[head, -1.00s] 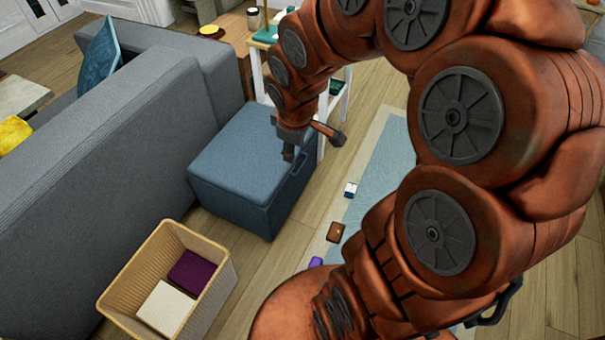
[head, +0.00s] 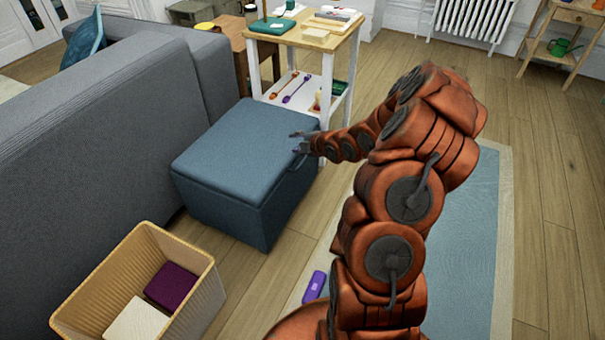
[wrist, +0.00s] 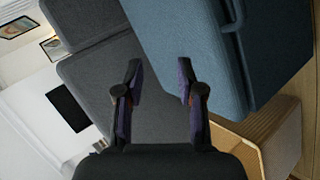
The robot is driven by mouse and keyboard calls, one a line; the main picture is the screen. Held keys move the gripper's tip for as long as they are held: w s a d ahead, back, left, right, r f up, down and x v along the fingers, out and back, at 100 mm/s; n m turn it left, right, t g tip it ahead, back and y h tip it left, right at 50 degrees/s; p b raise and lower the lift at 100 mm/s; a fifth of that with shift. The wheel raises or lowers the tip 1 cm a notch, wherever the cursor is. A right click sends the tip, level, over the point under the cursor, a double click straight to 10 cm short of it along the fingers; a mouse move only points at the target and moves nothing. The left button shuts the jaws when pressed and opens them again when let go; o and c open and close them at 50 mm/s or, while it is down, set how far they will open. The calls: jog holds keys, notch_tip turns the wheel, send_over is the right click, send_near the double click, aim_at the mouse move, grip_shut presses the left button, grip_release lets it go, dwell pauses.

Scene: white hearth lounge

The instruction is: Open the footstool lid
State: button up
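The blue footstool (head: 235,165) stands on the wood floor against the grey sofa, with its lid (head: 245,140) down. In the wrist view the footstool (wrist: 200,50) fills the upper right, tilted by the camera, with a handle (wrist: 236,14) on its side at the top. My gripper (head: 297,141) is at the footstool's right edge, near the lid's rim. In the wrist view its two fingers (wrist: 156,85) are apart with nothing between them. I cannot tell whether a finger touches the lid.
A woven basket (head: 207,290) with a purple and a white item stands in front of the footstool. A small shelf table (head: 330,43) stands behind it. A purple object (head: 315,286) lies on the rug's edge (head: 455,240). Open floor lies at right.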

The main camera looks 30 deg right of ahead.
aim_at(303, 160)
jog(key=s+d+f+n+t+b, duration=0.1)
jog(key=d+f+n+t+b, duration=0.2)
jog(key=f, duration=0.4)
jog(key=s+d+f+t+b, duration=0.1)
jog(key=s+d+f+b, duration=0.15)
jog(key=f+b, duration=0.3)
jog(key=shift+y, duration=0.3)
jog(key=shift+d+b+x, duration=0.1)
jog(key=shift+b+x, duration=0.4)
jog(key=shift+x, duration=1.6)
jog(key=shift+d+b+x, duration=0.15)
jog(key=shift+b+x, duration=0.3)
jog(key=shift+x, duration=1.65)
jog(key=shift+f, duration=0.15)
grip_shut()
